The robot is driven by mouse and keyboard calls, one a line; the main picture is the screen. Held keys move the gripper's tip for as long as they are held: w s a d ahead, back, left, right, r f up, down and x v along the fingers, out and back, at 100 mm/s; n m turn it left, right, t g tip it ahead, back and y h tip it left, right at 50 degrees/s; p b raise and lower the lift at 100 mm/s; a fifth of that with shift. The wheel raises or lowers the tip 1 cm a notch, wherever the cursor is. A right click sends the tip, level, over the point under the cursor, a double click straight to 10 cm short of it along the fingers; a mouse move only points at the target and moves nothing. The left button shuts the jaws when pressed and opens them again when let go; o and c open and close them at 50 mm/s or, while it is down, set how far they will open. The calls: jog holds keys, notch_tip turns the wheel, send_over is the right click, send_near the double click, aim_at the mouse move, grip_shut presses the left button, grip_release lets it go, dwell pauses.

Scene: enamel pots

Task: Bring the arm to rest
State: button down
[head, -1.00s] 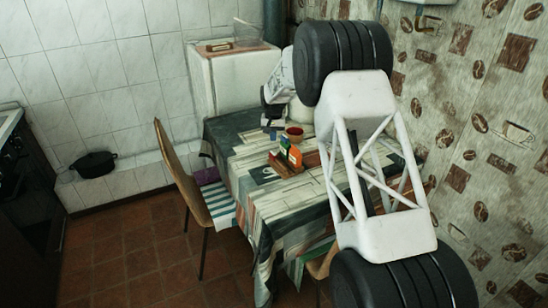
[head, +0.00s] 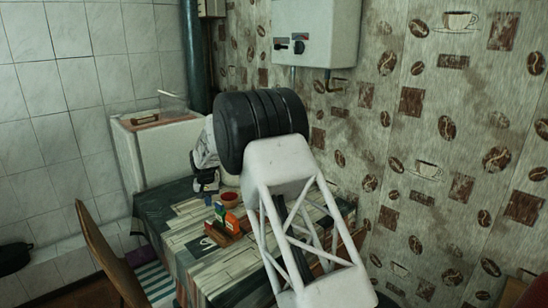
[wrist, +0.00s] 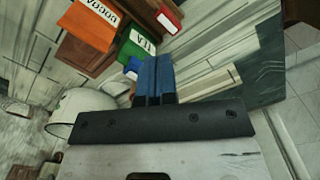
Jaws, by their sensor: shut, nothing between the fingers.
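My gripper (wrist: 153,82) shows in the wrist view with its two blue fingers together and nothing between them. In the head view, the dark end of my gripper (head: 206,184) is above the far part of the table, partly hidden by my arm. The table (head: 160,215) has a patterned cloth. In the wrist view, a wooden holder (wrist: 88,52) with an orange box (wrist: 92,22) and a green box (wrist: 139,44) is at the upper left of the fingers. A white rounded vessel (wrist: 85,103) is partly hidden behind the gripper mount.
A red bowl (head: 232,200) stands on the table near my arm. A chair (head: 104,255) is at the table's left side. A white cabinet (head: 165,150) stands behind the table. A black pot (head: 14,258) is at the left edge. A wall heater (head: 315,35) hangs above.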

jog(key=s+d+r, duration=0.5)
jog(key=d+r, duration=0.3)
jog(key=d, duration=0.1)
jog(key=s+d+r, duration=0.4)
jog(key=d+r, duration=0.4)
jog(key=d, duration=0.1)
jog(key=s+d+r+m+t, duration=0.1)
jog(key=s+d+r, duration=0.3)
jog(key=s+d, duration=0.4)
jog(key=s+d+r+m, duration=0.1)
jog(key=s+d+r, duration=0.4)
jog(key=s+d, duration=0.25)
jog(key=s+d+r+t, duration=0.1)
jog(key=s+d, duration=0.5)
jog(key=s, duration=0.4)
jog(key=s+d+r, duration=0.1)
jog(key=s+d, duration=0.5)
jog(key=s, duration=0.4)
jog(key=s+d+f, duration=0.3)
jog(key=s, duration=0.6)
jog(key=s+d+f+m, duration=0.1)
jog(key=s+d+f, duration=0.1)
jog(key=s, duration=0.7)
jog(key=shift+d+f+t, duration=0.3)
jog(key=shift+d+f, duration=0.1)
jog(key=shift+f, duration=0.1)
jog(key=shift+w, duration=0.1)
